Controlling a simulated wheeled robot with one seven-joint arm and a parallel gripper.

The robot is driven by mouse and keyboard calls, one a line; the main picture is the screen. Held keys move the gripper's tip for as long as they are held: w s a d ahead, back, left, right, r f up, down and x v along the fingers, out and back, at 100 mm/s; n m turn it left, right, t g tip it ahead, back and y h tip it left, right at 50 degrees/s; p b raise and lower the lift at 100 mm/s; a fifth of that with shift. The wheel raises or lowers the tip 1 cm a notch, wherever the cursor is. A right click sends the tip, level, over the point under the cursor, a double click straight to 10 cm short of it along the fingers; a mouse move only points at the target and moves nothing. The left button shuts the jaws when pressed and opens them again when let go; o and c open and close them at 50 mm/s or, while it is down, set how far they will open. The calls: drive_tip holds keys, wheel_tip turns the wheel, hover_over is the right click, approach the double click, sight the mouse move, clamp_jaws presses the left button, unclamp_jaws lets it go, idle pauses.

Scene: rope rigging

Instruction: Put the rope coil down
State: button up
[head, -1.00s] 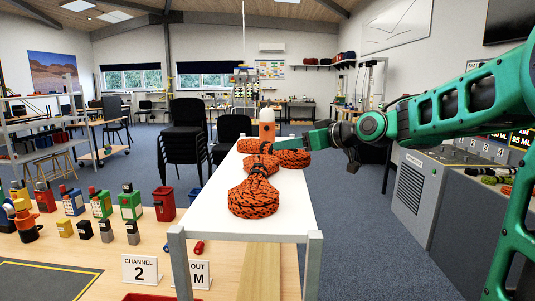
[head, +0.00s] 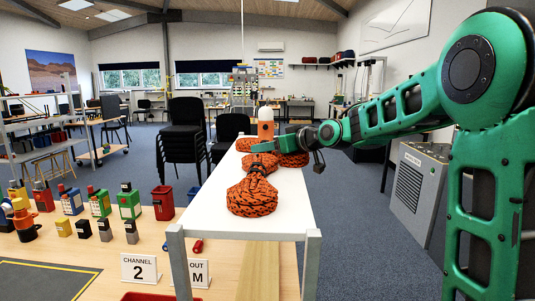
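Orange rope coils with black flecks lie on a narrow white table (head: 210,215). The nearest coil (head: 252,197) is large and lies at the front, with a narrower bound part (head: 262,162) behind it. Another orange coil (head: 292,160) lies farther back on the right, partly behind my arm. More orange rope (head: 244,145) shows at the left edge. My gripper (head: 265,147) reaches in from the right over the far half of the table, side-on. The gap between its fingers is hidden, and I cannot tell whether it touches or holds rope.
An orange container with a white top (head: 266,125) stands at the table's far end. Stacked black chairs (head: 185,140) stand behind on the left. A wooden bench (head: 80,250) with small coloured items is at lower left. A grey cabinet (head: 418,185) stands right; carpet lies between.

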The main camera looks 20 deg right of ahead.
drive_tip(key=shift+c, duration=0.3)
clamp_jaws()
